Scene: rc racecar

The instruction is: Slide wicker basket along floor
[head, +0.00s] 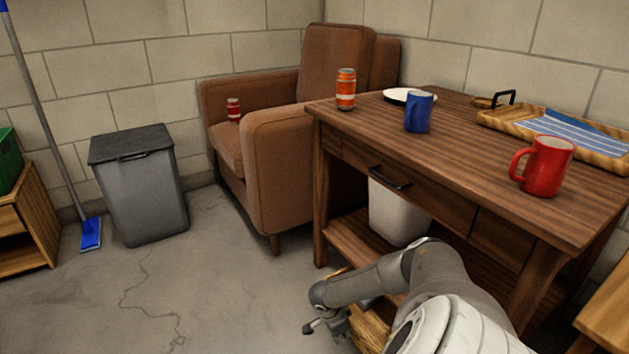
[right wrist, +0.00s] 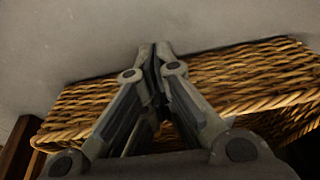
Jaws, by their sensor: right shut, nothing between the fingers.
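The wicker basket (right wrist: 245,75) is brown and woven, and it fills much of the right wrist view. In the head view only a small part of the basket (head: 372,328) shows at the bottom, behind my right arm. My right gripper (right wrist: 153,50) is shut with nothing between its fingers. Its fingertips overlap the basket's far edge in the right wrist view; I cannot tell whether they touch it. In the head view my right gripper (head: 318,328) is low, at the basket's left side. My left gripper is not in view.
A wooden table (head: 450,135) with a lower shelf stands over the basket area, bearing mugs, a can and a tray. A white bin (head: 398,212) is under it. A brown armchair (head: 280,165) and grey trash bin (head: 150,195) stand behind. The concrete floor (head: 220,280) at left is clear.

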